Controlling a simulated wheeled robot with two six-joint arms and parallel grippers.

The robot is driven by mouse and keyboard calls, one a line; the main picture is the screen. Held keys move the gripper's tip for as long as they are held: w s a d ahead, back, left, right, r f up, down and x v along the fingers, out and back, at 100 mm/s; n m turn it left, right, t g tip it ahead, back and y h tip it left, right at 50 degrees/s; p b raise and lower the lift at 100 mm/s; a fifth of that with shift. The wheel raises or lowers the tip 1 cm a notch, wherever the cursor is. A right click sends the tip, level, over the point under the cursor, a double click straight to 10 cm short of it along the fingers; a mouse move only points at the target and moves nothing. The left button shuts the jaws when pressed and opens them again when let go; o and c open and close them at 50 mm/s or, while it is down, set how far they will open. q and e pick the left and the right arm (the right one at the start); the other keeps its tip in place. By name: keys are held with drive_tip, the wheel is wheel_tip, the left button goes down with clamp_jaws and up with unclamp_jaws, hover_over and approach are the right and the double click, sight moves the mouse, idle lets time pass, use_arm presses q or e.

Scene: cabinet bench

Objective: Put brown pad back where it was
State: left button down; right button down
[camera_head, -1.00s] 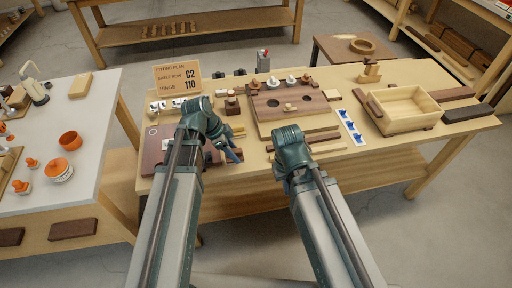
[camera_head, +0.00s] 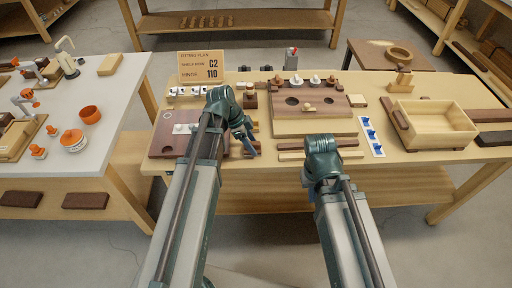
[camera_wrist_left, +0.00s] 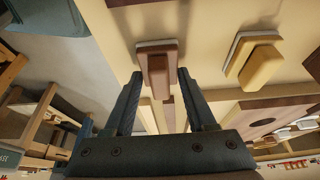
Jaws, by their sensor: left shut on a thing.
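The brown pad (camera_wrist_left: 157,72) is a small brown block on a pale base. In the left wrist view it sits between the two fingers of my left gripper (camera_wrist_left: 160,88), which is shut on it. In the head view my left gripper (camera_head: 248,142) is over the front of the bench, just right of a dark brown board. The pad is small and partly covered there. A yellow pad (camera_wrist_left: 255,62) with a similar pale base lies beside it in the left wrist view. My right arm's wrist is above the front edge near long wood strips; its fingers are not clear.
The dark brown board (camera_head: 165,142) with white knobs lies left of my gripper. A board with round holes (camera_head: 311,109), a strip with blue pieces (camera_head: 371,137) and a wooden tray (camera_head: 435,139) stand to the right. A plan sign (camera_head: 200,67) stands behind.

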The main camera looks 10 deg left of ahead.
use_arm(q)
drive_tip(key=shift+a, duration=0.2)
drive_tip(key=shift+f, duration=0.1)
drive_tip(key=shift+c, duration=1.1)
unclamp_jaws()
drive_tip(key=shift+d, duration=0.1)
drive_tip(key=shift+r+p, duration=0.4)
drive_tip(key=shift+r, duration=0.15)
drive_tip(key=p+v, duration=1.1)
drive_tip(key=s+d+f+n+g+y, duration=0.1)
drive_tip(key=s+d+n+y, duration=0.4)
drive_tip(key=s+d+n, duration=0.6)
drive_tip(key=s+d, duration=0.2)
drive_tip(key=d, duration=0.1)
drive_tip(key=shift+d+f+y+b, duration=0.2)
drive_tip(key=shift+d+y+b, duration=0.05)
drive_tip(key=shift+y+b, duration=0.05)
